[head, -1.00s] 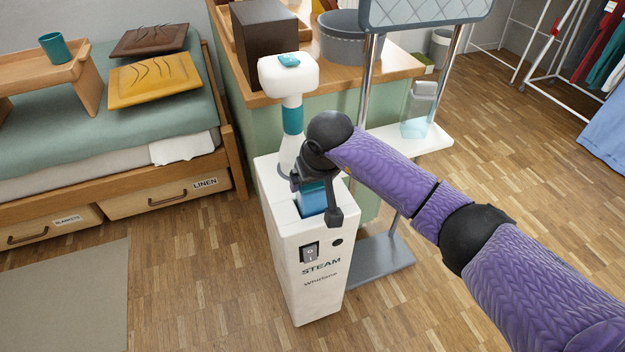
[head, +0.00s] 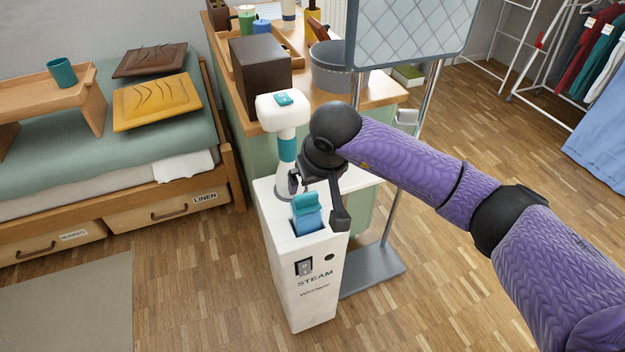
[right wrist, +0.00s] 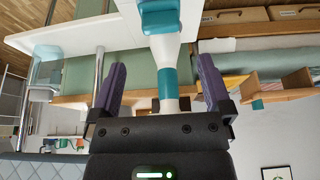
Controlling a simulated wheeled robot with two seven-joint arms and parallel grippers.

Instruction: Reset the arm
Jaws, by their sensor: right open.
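The white steamer (head: 310,290) stands upright on the floor, marked STEAM. A blue tank with a teal cap (head: 306,212) sits in the slot in its top. The white steamer head with a teal neck (head: 287,150) stands upright behind it. My right gripper (head: 316,198) is open at the steamer's top, near the tank and neck. In the right wrist view, its two fingers (right wrist: 160,85) are spread wide, with the white and teal neck (right wrist: 168,72) seen between them; I cannot tell how far beyond it is. The teal cap shows at the top there. My left gripper is not in view.
A grey padded board on metal posts (head: 410,35) stands close behind my right arm. A wooden-topped counter (head: 385,95) holds a dark box (head: 260,75) and a grey basin (head: 330,70). A bed with drawers (head: 125,215) is at left. The floor in front is clear.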

